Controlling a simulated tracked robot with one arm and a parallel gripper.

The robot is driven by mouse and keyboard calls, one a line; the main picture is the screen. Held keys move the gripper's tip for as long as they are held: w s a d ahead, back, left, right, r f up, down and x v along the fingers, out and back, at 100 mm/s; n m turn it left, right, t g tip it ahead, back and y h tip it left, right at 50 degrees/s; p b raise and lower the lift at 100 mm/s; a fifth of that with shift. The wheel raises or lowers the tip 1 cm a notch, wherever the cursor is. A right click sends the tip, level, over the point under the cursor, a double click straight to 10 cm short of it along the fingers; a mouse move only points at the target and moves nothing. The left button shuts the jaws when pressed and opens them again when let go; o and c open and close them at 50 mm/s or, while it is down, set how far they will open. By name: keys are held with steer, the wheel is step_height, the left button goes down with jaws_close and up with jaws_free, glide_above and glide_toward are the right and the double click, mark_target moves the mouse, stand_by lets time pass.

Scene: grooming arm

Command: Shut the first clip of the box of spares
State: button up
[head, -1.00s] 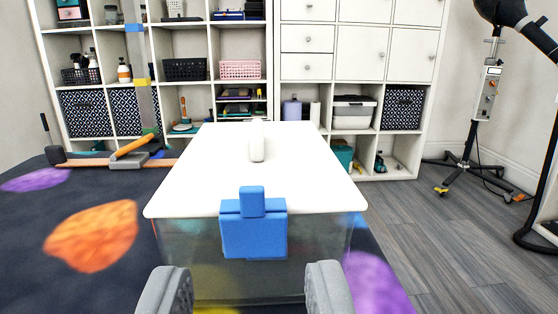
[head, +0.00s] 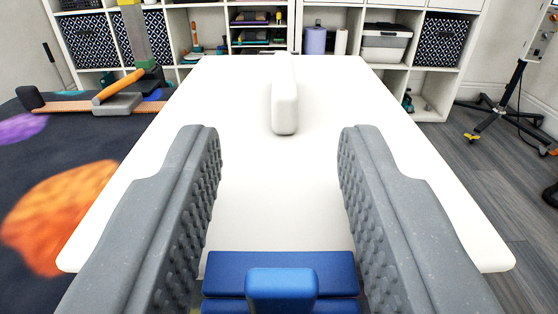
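The box of spares shows as a large white lid (head: 400,215) with a raised white handle (head: 285,105) along its middle. A blue clip (head: 280,275) is at the near edge of the lid, with a raised tab in its middle. It is cut off by the bottom of the picture, and I cannot tell whether it is latched. My gripper (head: 280,140) is open and empty. Its two grey ridged fingers reach forward over the lid, one on each side of the clip, apart from it. The box's walls are hidden below the lid.
A white shelf unit (head: 290,10) with bins stands behind the box. An orange and grey tool (head: 120,95) lies on the dark patterned surface (head: 70,140) at left. A wheeled stand (head: 500,105) is on the grey wood floor at right.

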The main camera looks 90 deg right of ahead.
jaws_close()
steer(key=shift+d+r+y+p, duration=0.1)
steer(key=shift+r+y+p, duration=0.05)
steer(key=shift+y+p, duration=0.3)
steer(key=shift+d+y+p, duration=0.2)
steer(key=shift+y+p, duration=0.05)
steer(key=shift+p, duration=0.05)
jaws_free()
steer(key=shift+f, duration=0.25)
steer(key=a+r, duration=0.1)
steer(key=a, duration=1.2)
steer(key=shift+s+a+r+p, duration=0.2)
steer(key=shift+a+r+p, duration=0.1)
steer(key=shift+a+p, duration=0.1)
